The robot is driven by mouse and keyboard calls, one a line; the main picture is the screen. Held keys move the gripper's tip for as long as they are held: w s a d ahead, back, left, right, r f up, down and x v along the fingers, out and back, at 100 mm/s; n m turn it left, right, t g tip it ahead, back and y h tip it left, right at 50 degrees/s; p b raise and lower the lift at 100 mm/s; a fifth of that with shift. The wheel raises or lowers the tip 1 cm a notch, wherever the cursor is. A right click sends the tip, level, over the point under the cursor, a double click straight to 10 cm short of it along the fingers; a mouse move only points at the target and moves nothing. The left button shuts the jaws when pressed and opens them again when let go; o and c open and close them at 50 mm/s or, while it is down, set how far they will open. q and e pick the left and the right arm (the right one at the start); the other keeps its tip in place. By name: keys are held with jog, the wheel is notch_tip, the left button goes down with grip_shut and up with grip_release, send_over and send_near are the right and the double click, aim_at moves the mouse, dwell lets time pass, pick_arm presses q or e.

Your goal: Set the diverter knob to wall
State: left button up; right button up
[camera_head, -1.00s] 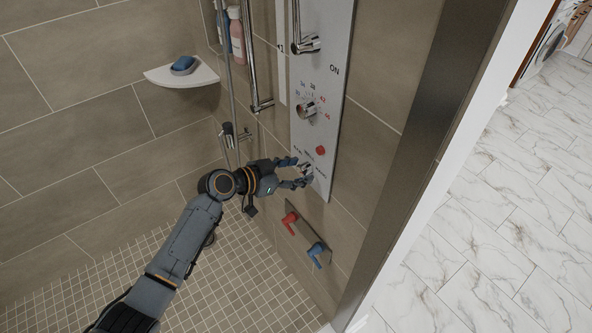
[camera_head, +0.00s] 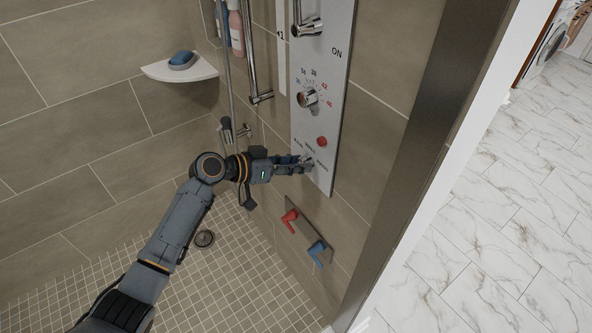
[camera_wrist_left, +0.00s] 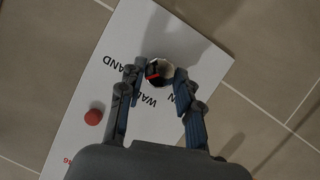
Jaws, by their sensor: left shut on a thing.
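The diverter knob (camera_wrist_left: 158,72) is a small round metal knob with a red and black mark on its face, low on the white shower panel (camera_head: 318,70). Labels sit around it; in the left wrist view I read "WALL" and part of "HAND". My left gripper (camera_head: 306,164) is at the knob, and in the wrist view its fingers (camera_wrist_left: 157,80) are shut on the knob from both sides. In the head view the fingers hide most of the knob, so its exact setting is hard to read. My right gripper is not in view.
A red button (camera_head: 322,141) and a temperature knob (camera_head: 308,98) sit above on the panel. Red (camera_head: 290,217) and blue (camera_head: 317,249) levers are on a plate below. A hand shower holder (camera_head: 233,132) is left of the panel. The tiled floor is clear.

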pick_arm(q)
jog(key=shift+w+a+f+n+g+h+b, duration=0.15)
jog(key=shift+n+g+h+b, duration=0.45)
jog(key=shift+n+b, duration=0.85)
jog(key=shift+w+f+n+g+h+b, duration=0.15)
jog(key=shift+n+g+h+b, duration=0.15)
jog(key=shift+n+h+b, duration=0.9)
jog(key=shift+n+b, duration=0.35)
jog(key=shift+b, duration=0.05)
jog(key=o, duration=1.2)
jog(key=shift+c, duration=0.2)
jog(key=v, duration=1.2)
jog(key=shift+r, duration=0.3)
jog(key=shift+s+f+y, duration=0.1)
jog(key=shift+y, duration=0.2)
